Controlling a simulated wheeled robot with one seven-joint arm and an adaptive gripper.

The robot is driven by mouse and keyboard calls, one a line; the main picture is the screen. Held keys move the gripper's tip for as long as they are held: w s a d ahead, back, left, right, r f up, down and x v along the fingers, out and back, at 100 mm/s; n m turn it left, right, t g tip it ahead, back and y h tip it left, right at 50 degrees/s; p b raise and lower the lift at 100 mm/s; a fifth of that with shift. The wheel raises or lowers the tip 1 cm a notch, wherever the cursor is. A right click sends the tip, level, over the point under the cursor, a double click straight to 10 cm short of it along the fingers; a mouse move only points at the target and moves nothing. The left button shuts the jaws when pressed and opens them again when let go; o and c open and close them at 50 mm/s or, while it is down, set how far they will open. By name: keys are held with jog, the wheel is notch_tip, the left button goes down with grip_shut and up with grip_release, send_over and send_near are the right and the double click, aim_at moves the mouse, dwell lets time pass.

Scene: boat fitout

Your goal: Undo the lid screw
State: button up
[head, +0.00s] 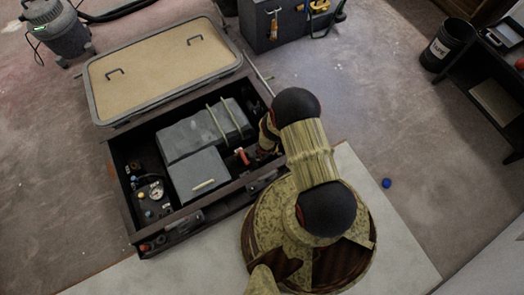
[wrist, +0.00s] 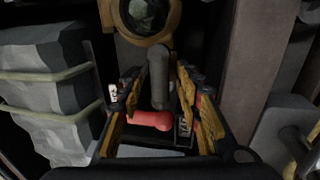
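A red handle (head: 243,156) shows inside the open sunken compartment (head: 122,192), near its right side. In the wrist view the red handle (wrist: 151,121) lies crosswise between the fingers, beside a dark rounded bar (wrist: 159,76). A brass-coloured ring with a greenish centre (wrist: 145,14) lies just beyond the fingertips. I cannot tell which part is the lid screw. My gripper (wrist: 157,82) is open, with its yellow fingers on both sides of the dark bar and gaps beside it. In the head view my arm largely hides the gripper.
Grey boxes (head: 200,173) with straps fill the compartment's middle, left of my gripper. A tan hatch panel (head: 160,68) lies behind it. Small fittings and a gauge (head: 153,193) sit at its left end. A blue ball (head: 387,183) lies on open floor at right.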

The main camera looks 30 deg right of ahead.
notch_tip(320, 180, up, 11)
jog(key=s, duration=0.2)
jog(key=shift+s+r, duration=0.15)
dwell(0.6)
dwell(0.5)
